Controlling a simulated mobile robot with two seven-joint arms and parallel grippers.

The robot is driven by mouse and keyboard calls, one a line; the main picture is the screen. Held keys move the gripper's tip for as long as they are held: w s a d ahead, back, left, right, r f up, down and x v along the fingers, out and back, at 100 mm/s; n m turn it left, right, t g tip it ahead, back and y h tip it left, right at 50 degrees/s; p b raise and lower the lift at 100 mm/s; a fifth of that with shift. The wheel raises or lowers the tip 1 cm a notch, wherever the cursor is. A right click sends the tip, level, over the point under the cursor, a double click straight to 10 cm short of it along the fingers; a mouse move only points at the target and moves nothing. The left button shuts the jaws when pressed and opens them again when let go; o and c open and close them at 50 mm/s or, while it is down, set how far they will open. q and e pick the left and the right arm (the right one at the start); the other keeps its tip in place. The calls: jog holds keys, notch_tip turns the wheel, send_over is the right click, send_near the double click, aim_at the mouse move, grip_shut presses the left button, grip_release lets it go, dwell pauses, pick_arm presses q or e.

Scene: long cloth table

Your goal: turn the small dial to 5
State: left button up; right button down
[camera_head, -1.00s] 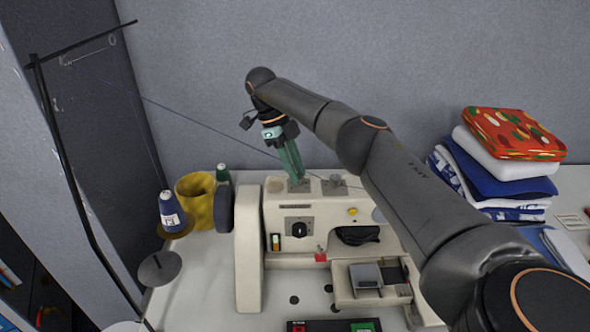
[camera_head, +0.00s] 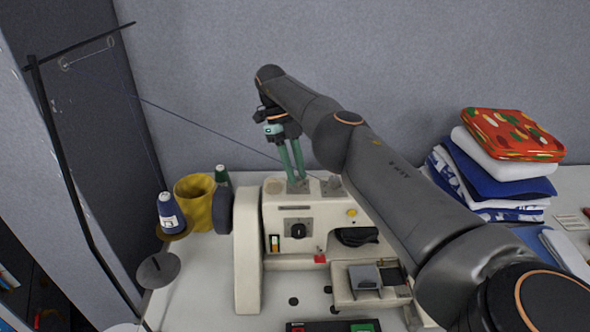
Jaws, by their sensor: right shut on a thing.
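A cream sewing machine (camera_head: 249,262) stands on the white table. My right gripper (camera_head: 298,180) reaches down from above with its green fingers around the small dial (camera_head: 298,187) on the grey plate on top of the machine. It is shut on this dial, and the fingertips hide much of it. The number it points to is too small to read. A second grey knob (camera_head: 333,187) sits just to the right on the top. A black dial (camera_head: 298,231) is on the front face. My left gripper is not in view.
A yellow cup (camera_head: 195,203), a blue thread cone (camera_head: 170,212) and a green spool (camera_head: 222,176) stand left of the machine. A dark thread stand (camera_head: 75,180) rises at the left. Folded cloths (camera_head: 495,175) are stacked at the right.

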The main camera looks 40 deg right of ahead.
jog(key=c, duration=0.7)
grip_release()
